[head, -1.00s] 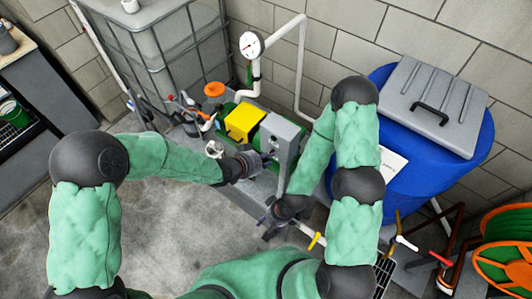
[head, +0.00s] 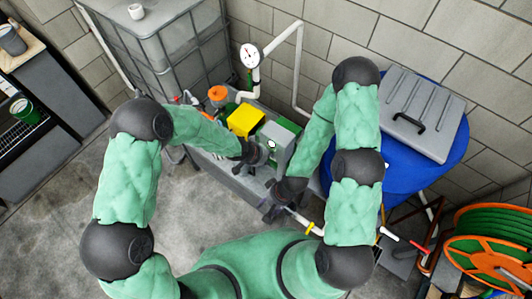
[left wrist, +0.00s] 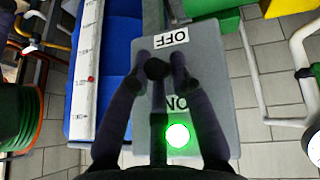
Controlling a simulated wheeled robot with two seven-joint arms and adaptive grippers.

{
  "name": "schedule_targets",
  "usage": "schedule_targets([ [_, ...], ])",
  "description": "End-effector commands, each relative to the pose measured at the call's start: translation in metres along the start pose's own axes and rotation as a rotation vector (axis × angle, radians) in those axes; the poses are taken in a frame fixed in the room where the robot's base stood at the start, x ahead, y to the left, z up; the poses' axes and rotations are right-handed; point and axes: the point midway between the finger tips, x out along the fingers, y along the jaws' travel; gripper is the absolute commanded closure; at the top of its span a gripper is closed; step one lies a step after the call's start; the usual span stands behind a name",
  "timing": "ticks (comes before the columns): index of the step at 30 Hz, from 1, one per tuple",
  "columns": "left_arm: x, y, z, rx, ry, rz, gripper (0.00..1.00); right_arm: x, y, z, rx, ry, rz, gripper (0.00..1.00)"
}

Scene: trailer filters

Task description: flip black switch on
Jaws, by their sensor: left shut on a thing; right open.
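The grey switch box (head: 277,143) stands beside the green and yellow machine in the head view. In the left wrist view its face (left wrist: 205,60) carries an OFF label (left wrist: 168,40) at the top and a partly covered ON label (left wrist: 176,102) lower down. A round green lamp (left wrist: 177,136) glows near the ON label. The black switch (left wrist: 157,70), a lever with a round knob, is between the fingertips of my left gripper (head: 266,152), which is shut on it. My right gripper (head: 275,207) is open and empty, lower, near the white pipe.
A blue tank (head: 410,175) with a grey lid (head: 412,112) stands to the right. A yellow block (head: 245,120) and an orange cap (head: 217,92) are behind the box. A caged tank (head: 165,55) and a pressure gauge (head: 250,54) are at the back. Bare floor lies front left.

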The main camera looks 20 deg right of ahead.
Motion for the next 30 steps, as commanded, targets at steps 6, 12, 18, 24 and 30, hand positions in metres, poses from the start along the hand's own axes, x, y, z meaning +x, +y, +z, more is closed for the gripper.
schedule_targets([
  [6, -0.0017, 0.0006, -0.0002, -0.004, -0.029, -0.004, 1.00, -0.0119, -0.0043, 0.0006, 0.000, 0.000, 0.000, 0.47],
  [12, -0.0009, 0.0004, 0.0005, -0.005, -0.037, -0.005, 1.00, -0.0135, -0.0048, 0.0007, 0.000, 0.000, 0.000, 0.47],
  [18, -0.0006, 0.0003, 0.0008, -0.005, -0.038, -0.005, 1.00, -0.0132, -0.0047, 0.0007, 0.000, 0.000, 0.000, 0.47],
  [24, -0.0007, 0.0004, 0.0006, -0.005, -0.037, -0.005, 0.53, -0.0132, -0.0047, 0.0007, 0.000, 0.000, 0.000, 0.47],
  [30, -0.0010, 0.0002, -0.0003, -0.005, -0.035, -0.005, 0.53, -0.0133, -0.0048, 0.0006, 0.000, 0.000, 0.000, 0.47],
])
